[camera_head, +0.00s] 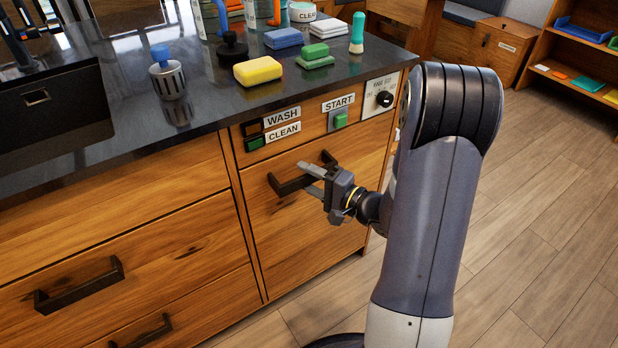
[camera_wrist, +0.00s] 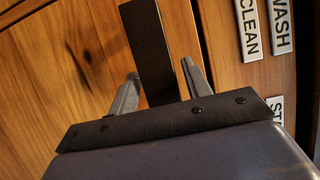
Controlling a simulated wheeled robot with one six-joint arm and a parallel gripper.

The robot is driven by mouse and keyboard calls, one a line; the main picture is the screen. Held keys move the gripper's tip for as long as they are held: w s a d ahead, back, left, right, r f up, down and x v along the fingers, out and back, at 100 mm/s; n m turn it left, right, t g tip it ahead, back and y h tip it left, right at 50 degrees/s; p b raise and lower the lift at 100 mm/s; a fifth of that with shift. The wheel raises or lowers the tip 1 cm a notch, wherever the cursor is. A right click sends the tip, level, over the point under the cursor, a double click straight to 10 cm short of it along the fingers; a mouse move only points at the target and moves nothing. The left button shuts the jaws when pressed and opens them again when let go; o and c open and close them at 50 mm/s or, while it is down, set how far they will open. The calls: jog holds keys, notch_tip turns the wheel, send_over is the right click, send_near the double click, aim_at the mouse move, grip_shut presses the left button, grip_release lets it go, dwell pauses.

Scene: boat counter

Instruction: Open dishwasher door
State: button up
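The dishwasher door (camera_head: 305,235) is a wooden front panel below the WASH, CLEAN and START labels, and it looks closed. Its dark bar handle (camera_head: 290,184) runs across the upper part of the panel. My gripper (camera_head: 312,180) is at the handle, with its two fingers spread apart. In the wrist view the dark handle (camera_wrist: 152,45) runs between the two fingertips of my gripper (camera_wrist: 160,80). The fingers are on either side of the bar, and I cannot tell whether either touches it. My arm hides part of the panel's right side.
Wooden drawers with dark handles (camera_head: 80,284) are to the left. The dark counter (camera_head: 215,110) above holds a yellow sponge (camera_head: 258,71), other sponges, a brush and bottles. A sink (camera_head: 50,110) is at the far left. Open wooden floor (camera_head: 540,220) lies to the right.

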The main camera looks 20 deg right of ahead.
grip_shut()
dwell(0.3)
